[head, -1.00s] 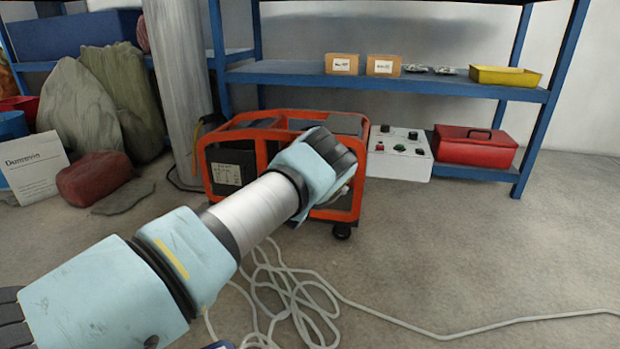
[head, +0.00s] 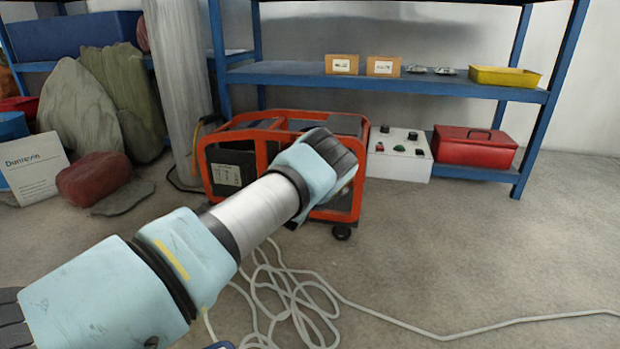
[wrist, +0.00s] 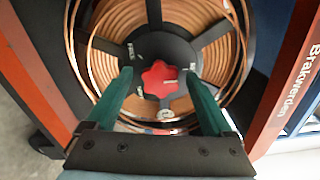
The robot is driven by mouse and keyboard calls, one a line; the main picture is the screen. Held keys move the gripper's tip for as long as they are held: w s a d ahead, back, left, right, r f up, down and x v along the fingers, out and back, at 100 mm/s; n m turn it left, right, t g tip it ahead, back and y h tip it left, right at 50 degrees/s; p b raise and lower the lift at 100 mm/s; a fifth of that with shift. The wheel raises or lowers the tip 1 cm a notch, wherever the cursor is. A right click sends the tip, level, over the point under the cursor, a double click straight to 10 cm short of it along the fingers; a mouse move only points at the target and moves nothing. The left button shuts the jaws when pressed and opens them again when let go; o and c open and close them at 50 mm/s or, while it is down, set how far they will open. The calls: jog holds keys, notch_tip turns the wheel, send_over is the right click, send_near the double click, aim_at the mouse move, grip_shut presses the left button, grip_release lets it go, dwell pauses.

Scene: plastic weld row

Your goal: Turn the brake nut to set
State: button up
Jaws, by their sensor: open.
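The brake nut is a red, lobed knob (wrist: 159,79) at the middle of a black hub in the wrist view. Small white marks sit on the hub around it, too small to read. My gripper (wrist: 160,78) is open, with its two green fingers on the left and right of the knob. A gap shows between each fingertip and the knob. Copper-coloured wire is wound on the spool (wrist: 188,40) around the hub. In the head view my arm's end hides the knob and my fingers.
The orange-framed machine (head: 262,128) stands on the floor in front of blue shelving (head: 300,75). A white control box (head: 399,165) and a red toolbox (head: 475,148) are to its right. Pale hose (head: 300,290) lies coiled on the floor. Open floor is at right.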

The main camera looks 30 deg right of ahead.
jog(key=p+v, duration=0.4)
jog(key=v, duration=0.6)
jog(key=shift+s+a, duration=0.2)
